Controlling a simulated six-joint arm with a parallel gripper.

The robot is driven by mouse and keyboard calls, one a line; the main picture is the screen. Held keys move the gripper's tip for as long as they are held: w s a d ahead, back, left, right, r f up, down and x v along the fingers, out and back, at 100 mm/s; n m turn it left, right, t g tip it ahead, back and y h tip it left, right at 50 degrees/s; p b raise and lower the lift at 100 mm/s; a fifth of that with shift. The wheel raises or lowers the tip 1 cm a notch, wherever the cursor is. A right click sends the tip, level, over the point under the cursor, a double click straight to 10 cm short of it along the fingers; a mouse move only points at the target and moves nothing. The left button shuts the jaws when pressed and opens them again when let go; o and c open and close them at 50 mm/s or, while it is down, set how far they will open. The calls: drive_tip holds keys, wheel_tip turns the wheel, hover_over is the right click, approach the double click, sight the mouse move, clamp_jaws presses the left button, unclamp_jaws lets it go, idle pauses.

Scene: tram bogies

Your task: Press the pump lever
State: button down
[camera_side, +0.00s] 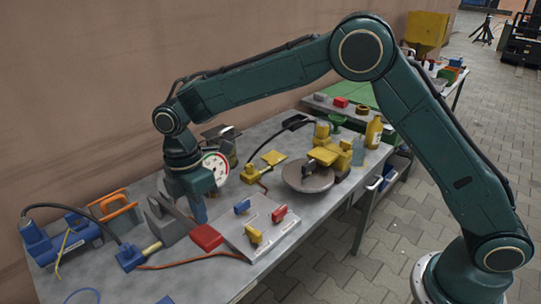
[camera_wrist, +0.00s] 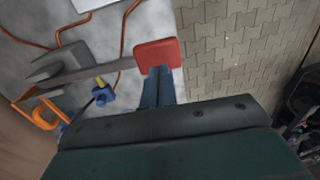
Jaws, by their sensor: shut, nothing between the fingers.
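The pump lever is a grey bar (camera_wrist: 95,74) running from a grey wedge-shaped body (camera_wrist: 62,64) to a flat red pad (camera_wrist: 158,53). In the side view the red pad (camera_side: 207,238) lies to the right of the grey body (camera_side: 164,220). My gripper (camera_side: 200,217) points down just above and behind the pad, its fingers shut and empty. In the wrist view the fingertips (camera_wrist: 158,72) overlap the pad's near edge. I cannot tell whether they touch it. The bar is mostly hidden in the side view.
A plate (camera_side: 285,226) with blue, yellow and red handles is right of the pad. An orange-handled thing (camera_side: 118,212) and a blue device (camera_side: 62,242) are left. A round gauge (camera_side: 216,166) stands close behind my gripper. An orange hose (camera_side: 190,262) crosses the front of the bench.

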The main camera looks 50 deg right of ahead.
sight(207, 235)
drive_tip(key=shift+s+f, duration=0.15)
drive_tip(key=shift+f, duration=0.65)
drive_tip(key=shift+s+f, duration=0.1)
drive_tip(key=shift+f, duration=0.7)
drive_tip(key=shift+s+f+t, duration=0.25)
drive_tip(key=shift+f+t, duration=0.15)
drive_tip(key=shift+f, duration=0.35)
drive_tip(key=shift+s+f+t, duration=0.25)
drive_tip(key=shift+f+t, duration=0.15)
drive_tip(key=shift+f, duration=0.35)
drive_tip(key=shift+t, duration=0.6)
drive_tip(key=shift+s+f, duration=0.1)
drive_tip(key=shift+f, duration=4.15)
drive_tip(key=s+r, duration=0.4)
drive_tip(key=r, duration=1)
drive_tip(key=shift+r, duration=0.2)
drive_tip(key=shift+a, duration=0.1)
